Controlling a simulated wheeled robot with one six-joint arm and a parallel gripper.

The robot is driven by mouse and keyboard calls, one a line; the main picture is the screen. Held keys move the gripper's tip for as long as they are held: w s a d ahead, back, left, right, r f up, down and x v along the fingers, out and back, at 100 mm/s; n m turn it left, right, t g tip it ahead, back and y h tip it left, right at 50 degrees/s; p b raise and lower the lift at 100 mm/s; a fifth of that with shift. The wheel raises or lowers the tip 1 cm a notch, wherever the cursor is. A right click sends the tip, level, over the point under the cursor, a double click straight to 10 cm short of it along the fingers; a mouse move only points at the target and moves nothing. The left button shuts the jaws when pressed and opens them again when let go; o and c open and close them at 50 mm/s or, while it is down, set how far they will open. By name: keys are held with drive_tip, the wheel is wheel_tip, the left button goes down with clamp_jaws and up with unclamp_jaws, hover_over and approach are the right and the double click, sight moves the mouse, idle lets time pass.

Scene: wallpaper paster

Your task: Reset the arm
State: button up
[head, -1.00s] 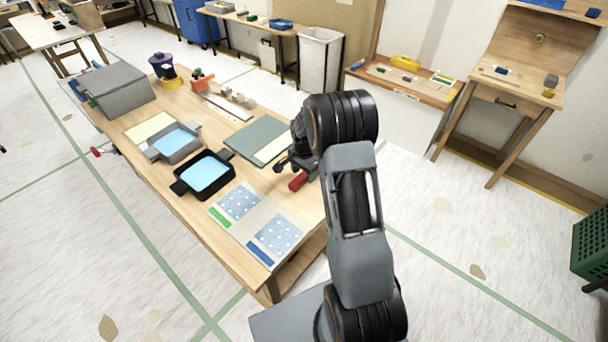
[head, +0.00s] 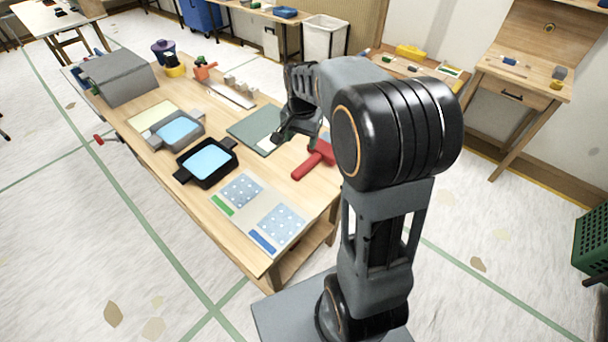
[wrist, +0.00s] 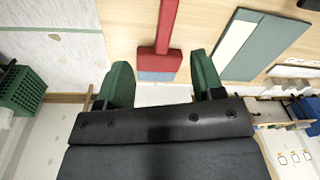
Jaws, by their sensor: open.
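My gripper shows in the wrist view (wrist: 163,88) with its two green-padded fingers spread apart and nothing between them. In the head view my gripper (head: 284,138) is above the right part of the workbench (head: 175,106), partly hidden by my own arm. A red T-shaped tool (head: 315,160) lies on the bench to the right of the gripper. In the wrist view the red tool (wrist: 166,30) lies beyond the fingertips, apart from them. A green board (head: 246,131) with a pale strip lies beside the gripper; it also shows in the wrist view (wrist: 270,45).
A black tray (head: 228,146) and a grey tray (head: 193,118) hold blue liquid. Patterned sheets (head: 281,221) lie at the bench's near end. A grey box (head: 124,82) stands at the far end. A green crate (head: 592,240) is at the far right, with open floor between.

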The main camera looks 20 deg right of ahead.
drive_tip(key=s+a+r+n+t+p, duration=0.1)
drive_tip(key=s+a+n, duration=0.1)
drive_tip(key=s, duration=0.3)
drive_tip(key=s+a+r+n+p, duration=0.1)
drive_tip(key=s+a+r+n, duration=0.1)
drive_tip(key=s+n, duration=0.2)
drive_tip(key=s+a+r+n+t+p, duration=0.1)
drive_tip(key=s+a+r+n, duration=0.1)
drive_tip(key=s, duration=0.5)
drive_tip(key=shift+s+a+r+n+t, duration=0.15)
drive_tip(key=shift+s+a+n+t, duration=0.25)
drive_tip(key=shift+n, duration=0.4)
drive_tip(key=shift+w, duration=0.1)
